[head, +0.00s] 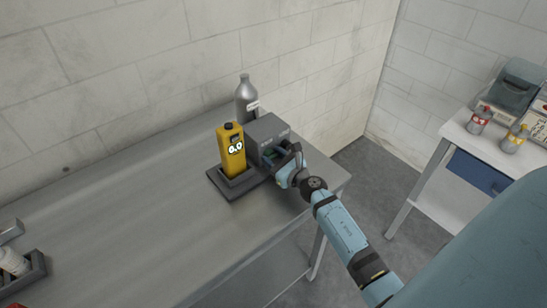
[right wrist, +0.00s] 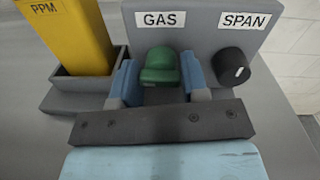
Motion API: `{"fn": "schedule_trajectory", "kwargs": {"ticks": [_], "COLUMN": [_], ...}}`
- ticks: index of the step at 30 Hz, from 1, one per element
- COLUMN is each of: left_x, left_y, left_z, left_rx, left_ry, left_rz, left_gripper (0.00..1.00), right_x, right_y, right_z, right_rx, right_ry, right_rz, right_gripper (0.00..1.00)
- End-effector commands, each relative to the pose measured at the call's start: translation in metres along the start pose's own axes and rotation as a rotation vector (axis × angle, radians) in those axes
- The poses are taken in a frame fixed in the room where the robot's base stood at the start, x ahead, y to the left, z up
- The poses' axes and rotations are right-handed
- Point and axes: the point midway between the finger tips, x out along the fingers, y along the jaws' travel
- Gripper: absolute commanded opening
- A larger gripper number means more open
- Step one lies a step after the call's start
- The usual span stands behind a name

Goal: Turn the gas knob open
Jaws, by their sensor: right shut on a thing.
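The green gas knob (right wrist: 160,66) is under the GAS label on the grey box (right wrist: 200,40) in the right wrist view. The box also shows in the head view (head: 266,130). My right gripper (right wrist: 160,78) has its blue fingers on either side of the knob and is shut on it. In the head view my right gripper (head: 274,158) is at the front of the box, and the knob is mostly hidden there. My left gripper is in neither view.
A black SPAN knob (right wrist: 234,66) is right of the gas knob. A yellow PPM meter (head: 231,150) stands in a dark holder to the left. A silver bottle (head: 246,98) is behind the box. The left part of the table (head: 110,215) is mostly clear.

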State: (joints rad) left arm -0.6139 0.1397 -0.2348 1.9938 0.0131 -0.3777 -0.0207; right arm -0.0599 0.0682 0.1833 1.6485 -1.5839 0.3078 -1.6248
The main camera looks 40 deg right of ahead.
Motion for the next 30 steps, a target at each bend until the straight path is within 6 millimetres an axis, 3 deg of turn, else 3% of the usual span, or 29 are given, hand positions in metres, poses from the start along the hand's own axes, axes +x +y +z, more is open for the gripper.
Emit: {"fn": "schedule_trajectory", "kwargs": {"ticks": [8, 30], "left_x": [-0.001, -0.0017], "left_y": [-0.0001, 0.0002], "left_z": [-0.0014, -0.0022], "left_rx": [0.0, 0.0], "left_ry": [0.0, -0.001], "left_rz": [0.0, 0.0], "left_gripper": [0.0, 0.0], "right_x": [-0.0003, -0.0003], "right_y": [-0.0018, -0.0016], "right_z": [0.0, -0.0013], "right_rx": [0.169, 0.87], "right_ry": [-0.008, -0.043], "right_rz": [-0.003, -0.011], "right_gripper": [0.18, 0.18]}}
